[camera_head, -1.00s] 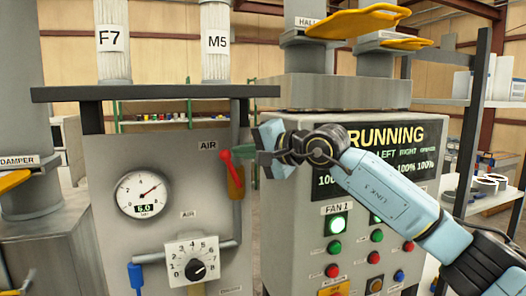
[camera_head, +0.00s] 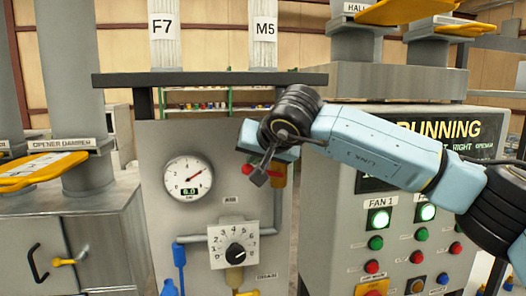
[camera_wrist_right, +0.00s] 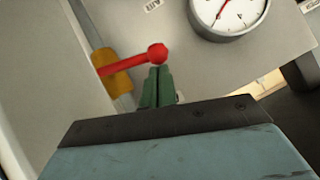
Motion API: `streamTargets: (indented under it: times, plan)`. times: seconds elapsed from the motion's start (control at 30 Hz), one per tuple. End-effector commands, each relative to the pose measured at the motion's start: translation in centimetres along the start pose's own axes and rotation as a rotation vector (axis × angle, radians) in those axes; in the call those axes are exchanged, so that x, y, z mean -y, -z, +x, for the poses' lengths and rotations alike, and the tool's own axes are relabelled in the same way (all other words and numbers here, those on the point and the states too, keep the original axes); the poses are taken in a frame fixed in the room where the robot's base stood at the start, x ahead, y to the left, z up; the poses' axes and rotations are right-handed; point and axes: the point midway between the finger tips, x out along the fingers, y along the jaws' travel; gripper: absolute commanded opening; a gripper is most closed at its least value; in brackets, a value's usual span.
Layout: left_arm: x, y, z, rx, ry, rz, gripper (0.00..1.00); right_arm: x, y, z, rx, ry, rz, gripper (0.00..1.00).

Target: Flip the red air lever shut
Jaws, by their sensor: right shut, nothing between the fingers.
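The red air lever (camera_head: 273,172) lies about level across the yellow-brown valve body (camera_head: 279,178), its round knob pointing left. In the right wrist view the red lever (camera_wrist_right: 130,63) sticks out crosswise from the valve (camera_wrist_right: 113,72) and its pipe. My right gripper (camera_head: 260,176) is shut and empty, in front of the lever near the knob. In the right wrist view its green fingertips (camera_wrist_right: 157,76) are right at the knob; I cannot tell whether they touch. My right wrist hides part of the valve and pipe. My left gripper is not in view.
A pressure gauge (camera_head: 189,180) reads 6.0. A numbered dial (camera_head: 234,245) sits below the lever on the same panel. The control box (camera_head: 340,230) with lit buttons stands right, behind my right arm. A dark shelf edge (camera_head: 210,79) runs above the panel.

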Motion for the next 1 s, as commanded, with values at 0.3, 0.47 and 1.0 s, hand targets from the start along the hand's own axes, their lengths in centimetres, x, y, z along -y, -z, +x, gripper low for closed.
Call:
streamTargets:
  times: [0.3, 0.47, 1.0]
  plan:
    - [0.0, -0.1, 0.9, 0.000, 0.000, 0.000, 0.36, 0.4, -1.4, 1.0, 0.001, -0.077, -0.107, 0.00]
    - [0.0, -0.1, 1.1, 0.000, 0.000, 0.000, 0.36, 0.5, -1.7, 1.2, 0.001, -0.075, -0.105, 0.00]
    - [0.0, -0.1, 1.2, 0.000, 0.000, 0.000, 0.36, 0.6, -2.0, 1.4, 0.004, -0.074, -0.104, 0.00]
